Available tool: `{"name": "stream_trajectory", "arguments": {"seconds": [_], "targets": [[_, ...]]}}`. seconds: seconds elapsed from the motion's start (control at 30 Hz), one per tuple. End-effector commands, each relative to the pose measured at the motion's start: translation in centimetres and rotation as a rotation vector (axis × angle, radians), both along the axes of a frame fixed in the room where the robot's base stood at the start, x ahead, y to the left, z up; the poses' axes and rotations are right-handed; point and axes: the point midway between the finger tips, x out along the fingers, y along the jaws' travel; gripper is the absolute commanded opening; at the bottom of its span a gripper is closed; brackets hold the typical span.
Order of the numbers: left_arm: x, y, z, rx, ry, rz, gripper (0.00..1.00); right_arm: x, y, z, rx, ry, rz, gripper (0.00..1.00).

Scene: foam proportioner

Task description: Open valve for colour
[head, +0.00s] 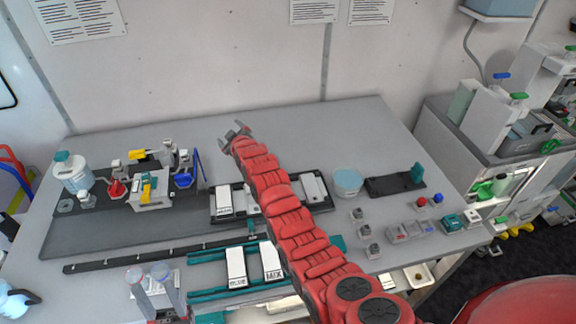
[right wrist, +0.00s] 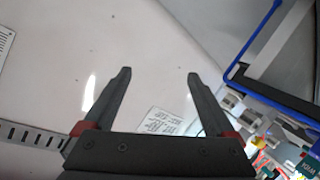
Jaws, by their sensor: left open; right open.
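Which valve is for colour is not readable. At the back left of the table, a fitting assembly has a yellow handle (head: 138,155), a red funnel-like part (head: 117,188) and a blue part (head: 184,180). On the right rack are a blue handle (head: 500,76) and green handles (head: 519,96).
My red arm crosses the table and hides part of the white-block tray (head: 224,200). Red and blue knobs (head: 421,201) stand at the right, beside small parts. The back middle of the table (head: 330,130) is clear.

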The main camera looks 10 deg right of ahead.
Motion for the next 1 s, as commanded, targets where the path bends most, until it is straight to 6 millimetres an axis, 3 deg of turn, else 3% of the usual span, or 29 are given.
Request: {"name": "stream_trajectory", "arguments": {"seconds": [0.13, 0.37, 0.7, 1.0], "targets": [[0.0, 0.0, 0.0, 0.000, 0.000, 0.000, 0.50, -1.0, -2.2, -0.7, 0.081, -0.118, -0.053, 0.90], [0.0, 0.0, 0.0, 0.000, 0.000, 0.000, 0.50, -3.7, -5.7, -0.2, 0.204, -0.320, -0.115, 0.90], [0.0, 0.0, -0.2, 0.000, 0.000, 0.000, 0.50, -9.9, -9.8, 1.2, 0.344, -0.580, -0.156, 0.90], [0.0, 0.0, -0.6, 0.000, 0.000, 0.000, 0.50, -15.9, -12.3, 2.3, 0.436, -0.772, -0.153, 0.90]]}}
